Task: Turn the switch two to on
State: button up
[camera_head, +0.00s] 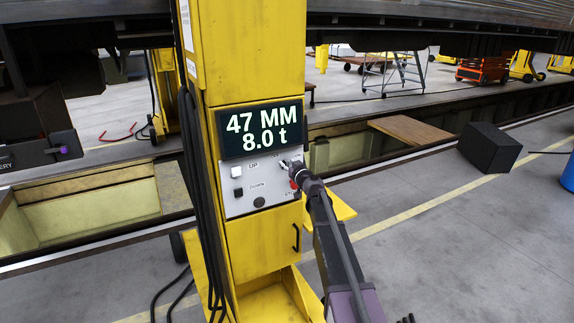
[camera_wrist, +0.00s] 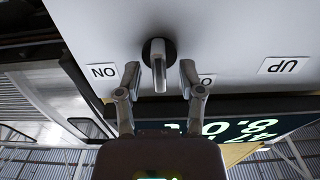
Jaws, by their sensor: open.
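The switch (camera_wrist: 157,62) is a dark round base with a grey lever handle on the light grey control panel (camera_head: 244,205). In the upside-down wrist view its handle points straight along the picture's vertical, between the "ON" label (camera_wrist: 102,71) and a partly hidden "O" label (camera_wrist: 207,80). My gripper (camera_wrist: 160,76) is open, with one finger on each side of the handle and a gap on both sides. In the head view my gripper (camera_head: 287,164) is at the panel's upper right and largely hides the switch.
The yellow lifting column (camera_head: 255,60) carries a display (camera_head: 260,129) reading 47 MM and 8.0 t. A white button (camera_head: 237,172) by "UP" and a black button (camera_head: 238,192) sit left on the panel. A red button (camera_head: 293,185) is close below my gripper. Black cables (camera_head: 190,150) hang at left.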

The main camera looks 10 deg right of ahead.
jog(key=shift+w, duration=0.15)
jog(key=shift+a, duration=0.15)
grip_shut()
jog(key=shift+m, duration=0.5)
jog(key=m, duration=0.5)
jog(key=shift+w+d+f, duration=0.1)
jog(key=shift+d, duration=0.2)
jog(key=m, duration=0.6)
jog(key=shift+d+f, duration=0.15)
jog(key=shift+d, duration=0.05)
grip_release()
